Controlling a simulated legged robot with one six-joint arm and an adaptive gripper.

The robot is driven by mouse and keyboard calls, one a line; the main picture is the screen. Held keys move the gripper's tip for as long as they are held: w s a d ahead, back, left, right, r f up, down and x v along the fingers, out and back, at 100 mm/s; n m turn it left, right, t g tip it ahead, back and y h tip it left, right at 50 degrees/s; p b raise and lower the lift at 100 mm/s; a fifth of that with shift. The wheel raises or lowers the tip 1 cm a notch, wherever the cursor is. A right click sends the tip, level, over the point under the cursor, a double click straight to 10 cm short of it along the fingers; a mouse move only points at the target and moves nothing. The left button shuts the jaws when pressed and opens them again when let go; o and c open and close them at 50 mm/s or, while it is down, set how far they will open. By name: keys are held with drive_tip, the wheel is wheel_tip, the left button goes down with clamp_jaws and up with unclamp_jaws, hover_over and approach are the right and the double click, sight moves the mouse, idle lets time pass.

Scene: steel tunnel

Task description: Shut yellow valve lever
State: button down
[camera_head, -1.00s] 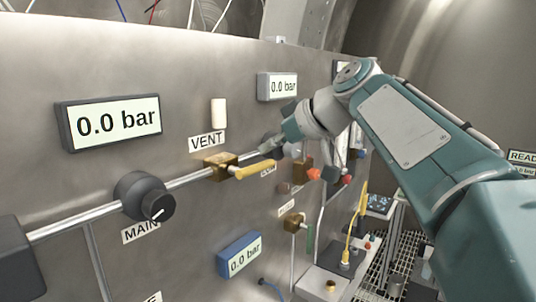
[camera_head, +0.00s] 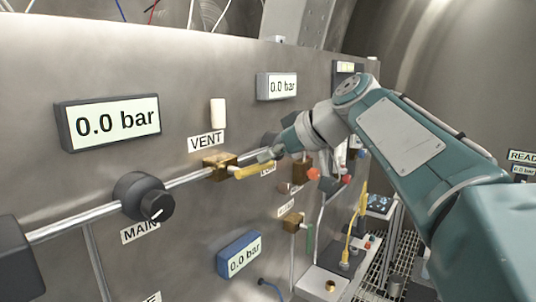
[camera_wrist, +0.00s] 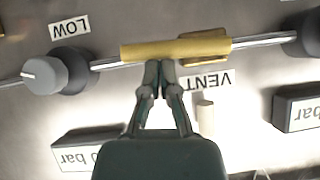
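The yellow valve lever (camera_head: 253,171) extends right from its brass valve body (camera_head: 219,165) under the VENT label, roughly along the pipe. In the wrist view the lever (camera_wrist: 150,50) lies nearly parallel to the pipe, with the brass body (camera_wrist: 205,37) behind its right part. My gripper (camera_head: 268,155) is at the outer part of the lever in the head view. In the wrist view my gripper (camera_wrist: 159,66) has its fingertips together at the lever's lower edge, with nothing seen between them. I cannot tell whether they touch the lever.
A black MAIN knob (camera_head: 145,196) sits left on the same pipe. A LOW knob (camera_wrist: 45,75) is beyond the lever's free end. A white handle (camera_wrist: 205,115) stands near the VENT label (camera_wrist: 206,80). Other valves with red and green handles are farther right. Gauges read 0.0 bar.

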drive_tip(key=shift+f, duration=0.1)
drive_tip(key=shift+w+d+f+m+g+y, duration=0.15)
drive_tip(key=shift+w+f+m+g+y, duration=0.1)
drive_tip(key=shift+f+m+g+y, duration=0.55)
wheel_tip(320, 180, down, 6)
drive_tip(key=s+a+m+g+y, duration=0.2)
drive_tip(key=m+g+y, duration=0.1)
drive_tip(key=m+y, duration=0.4)
drive_tip(key=shift+s+r+m, duration=0.15)
drive_tip(key=shift+s+m, duration=0.1)
drive_tip(key=shift+m, duration=0.95)
drive_tip(key=shift+y, duration=0.3)
